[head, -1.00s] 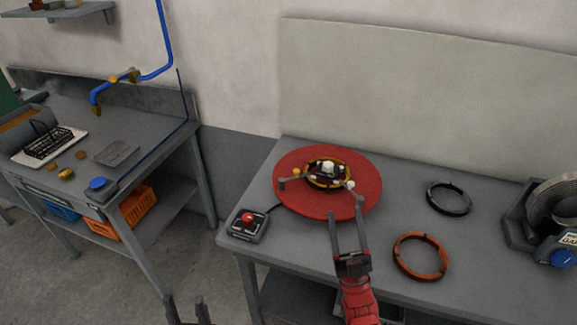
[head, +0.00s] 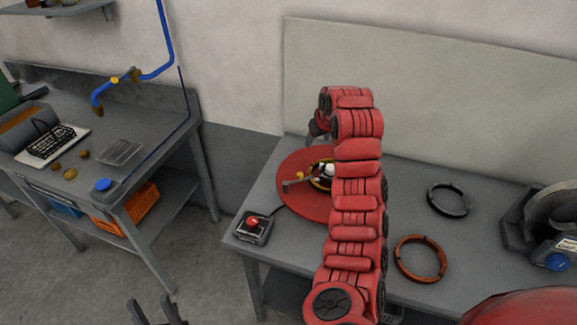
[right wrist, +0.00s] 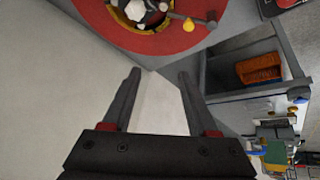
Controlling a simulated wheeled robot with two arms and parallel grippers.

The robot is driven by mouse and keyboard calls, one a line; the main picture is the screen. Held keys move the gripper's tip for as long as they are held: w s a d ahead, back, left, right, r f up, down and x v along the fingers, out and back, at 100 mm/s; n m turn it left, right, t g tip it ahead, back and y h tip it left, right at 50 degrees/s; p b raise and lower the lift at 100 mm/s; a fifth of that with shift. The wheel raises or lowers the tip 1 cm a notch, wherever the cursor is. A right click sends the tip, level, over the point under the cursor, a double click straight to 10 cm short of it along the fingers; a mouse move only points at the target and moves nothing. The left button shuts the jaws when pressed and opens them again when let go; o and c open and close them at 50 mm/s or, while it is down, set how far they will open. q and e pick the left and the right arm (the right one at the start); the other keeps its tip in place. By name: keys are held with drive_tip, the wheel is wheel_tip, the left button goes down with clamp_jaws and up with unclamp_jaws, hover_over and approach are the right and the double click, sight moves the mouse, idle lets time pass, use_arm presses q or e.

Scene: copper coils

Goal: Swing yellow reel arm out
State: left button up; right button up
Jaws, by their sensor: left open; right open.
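The red round reel (head: 298,205) lies on the right-hand bench, its right part hidden behind my red right arm. At its middle is a yellow ring (right wrist: 122,18) with a white and dark hub. A reel arm (head: 298,181) with a yellow ball (right wrist: 189,25) and a grey end piece reaches out to the left over the disc. My left gripper (head: 150,312) is open and empty at the bottom edge, away from the bench.
A control box (head: 254,226) with a red button sits at the bench's front left corner. A black ring (head: 449,199) and a copper ring (head: 420,259) lie on the right. A grey machine (head: 550,220) stands at the right edge. A wall rises close behind the bench.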

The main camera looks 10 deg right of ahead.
drive_tip(key=s+a+r+g+y, duration=0.1)
drive_tip(key=s+a+r+g, duration=0.1)
drive_tip(key=s, duration=0.1)
drive_tip(key=b, duration=0.3)
approach(300, 174)
drive_tip(key=p+x, duration=0.3)
drive_tip(key=x, duration=0.3)
drive_tip(key=shift+w+d, duration=0.1)
drive_tip(key=shift+p+x, duration=0.5)
drive_tip(key=shift+x, duration=0.45)
clamp_jaws()
idle(0.5)
